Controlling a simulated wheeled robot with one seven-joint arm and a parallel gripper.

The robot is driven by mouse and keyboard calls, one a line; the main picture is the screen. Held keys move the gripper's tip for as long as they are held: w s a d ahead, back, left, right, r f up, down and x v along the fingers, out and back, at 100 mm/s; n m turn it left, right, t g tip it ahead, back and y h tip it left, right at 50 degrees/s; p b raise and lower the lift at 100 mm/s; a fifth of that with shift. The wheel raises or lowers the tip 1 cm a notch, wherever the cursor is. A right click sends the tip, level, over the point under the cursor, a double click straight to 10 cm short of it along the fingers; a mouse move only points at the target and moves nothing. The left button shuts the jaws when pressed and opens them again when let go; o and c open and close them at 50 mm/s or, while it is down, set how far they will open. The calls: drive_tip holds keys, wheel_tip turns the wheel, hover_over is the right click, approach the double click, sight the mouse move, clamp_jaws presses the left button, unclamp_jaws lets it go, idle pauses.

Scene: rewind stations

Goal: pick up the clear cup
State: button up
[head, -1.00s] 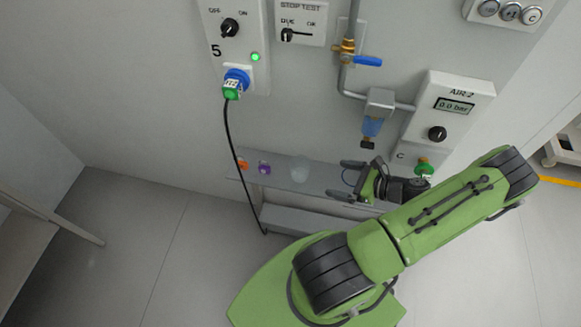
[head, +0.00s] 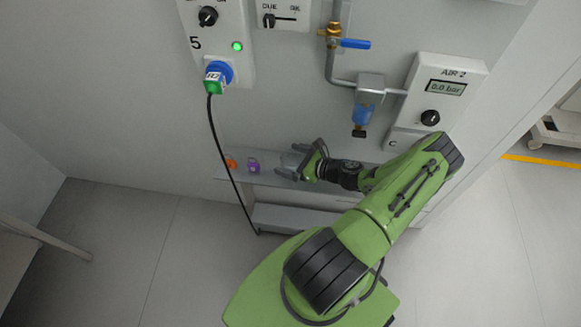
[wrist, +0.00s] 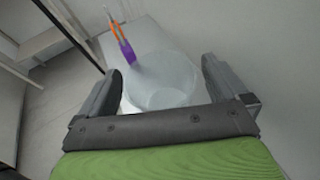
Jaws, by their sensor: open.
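The clear cup (wrist: 160,82) stands on the narrow grey shelf in the wrist view, between the two fingers of my gripper (wrist: 158,88). The fingers are apart, one on each side of the cup, and I see no firm contact. In the head view my gripper (head: 287,160) is at the shelf, reaching in from the right. The cup (head: 292,160) is faint there and partly hidden by the fingers.
A black cable (head: 214,135) hangs from the blue plug. The wall with valve and air panel (head: 440,90) is behind.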

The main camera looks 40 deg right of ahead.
drive_tip(key=shift+c, duration=0.5)
drive_tip(key=c, duration=0.9)
drive_tip(key=shift+c, duration=0.2)
drive_tip(key=shift+r, duration=0.1)
